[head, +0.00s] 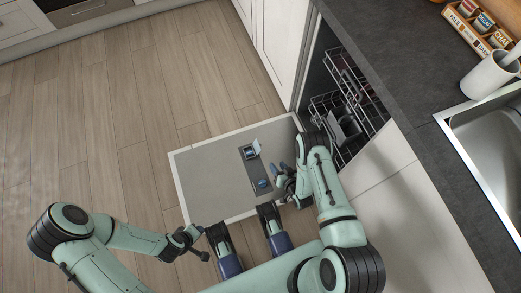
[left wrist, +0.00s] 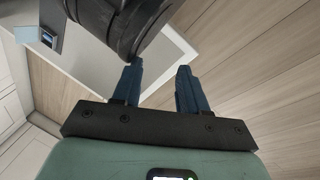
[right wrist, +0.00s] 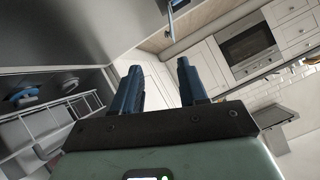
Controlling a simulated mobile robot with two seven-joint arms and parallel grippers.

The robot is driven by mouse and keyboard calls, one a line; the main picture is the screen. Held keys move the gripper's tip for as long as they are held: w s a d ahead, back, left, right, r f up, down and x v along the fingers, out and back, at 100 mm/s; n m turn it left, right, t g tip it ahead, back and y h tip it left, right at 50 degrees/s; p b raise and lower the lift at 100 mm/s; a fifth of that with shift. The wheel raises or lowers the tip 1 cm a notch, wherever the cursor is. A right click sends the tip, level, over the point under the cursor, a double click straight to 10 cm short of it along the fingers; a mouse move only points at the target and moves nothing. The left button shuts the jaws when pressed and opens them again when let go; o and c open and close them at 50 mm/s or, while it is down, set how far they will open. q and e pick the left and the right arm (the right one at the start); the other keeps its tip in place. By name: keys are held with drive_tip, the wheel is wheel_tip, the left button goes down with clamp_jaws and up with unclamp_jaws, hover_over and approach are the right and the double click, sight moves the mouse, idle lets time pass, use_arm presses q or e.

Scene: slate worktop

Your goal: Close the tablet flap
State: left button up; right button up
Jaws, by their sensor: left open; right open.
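The tablet flap (head: 257,146) stands raised at the far end of the dark dispenser panel (head: 256,169) on the inside of the lowered dishwasher door (head: 205,170). The dispenser also shows at the upper left of the left wrist view (left wrist: 47,38). My right gripper (head: 280,172) is open and empty just right of the dispenser, apart from the flap; its fingers also show in the right wrist view (right wrist: 158,82). My left gripper (head: 202,242) is off the door's near left corner; the left wrist view shows its fingers (left wrist: 160,78) apart and empty.
Wire dish racks (head: 340,110) show in the open dishwasher to the right. The slate worktop (head: 405,70) holds a spice rack (head: 480,25) and a white cup (head: 488,75) beside the sink (head: 490,135). Floor left of the door is clear.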

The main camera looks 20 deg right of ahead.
sight(258, 147)
drive_tip(key=shift+n+t+y, duration=0.3)
drive_tip(key=shift+t+y, duration=0.1)
drive_tip(key=shift+t, duration=0.5)
drive_tip(key=b+x, duration=0.2)
drive_tip(key=x, duration=0.3)
drive_tip(key=b+x, duration=0.2)
drive_tip(key=x, duration=0.3)
drive_tip(key=f+b+x, duration=0.1)
drive_tip(key=b+x, duration=0.1)
drive_tip(key=x, duration=0.3)
drive_tip(key=shift+s+b, duration=0.1)
drive_tip(key=shift+b, duration=0.2)
drive_tip(key=shift+w+a, duration=0.1)
drive_tip(key=shift+w, duration=0.3)
use_arm(q)
drive_tip(key=s+a+f+g, duration=0.2)
drive_tip(key=s+f+g, duration=0.1)
drive_tip(key=s+f, duration=0.6)
drive_tip(key=shift+f+n, duration=0.25)
drive_tip(key=shift+n, duration=0.15)
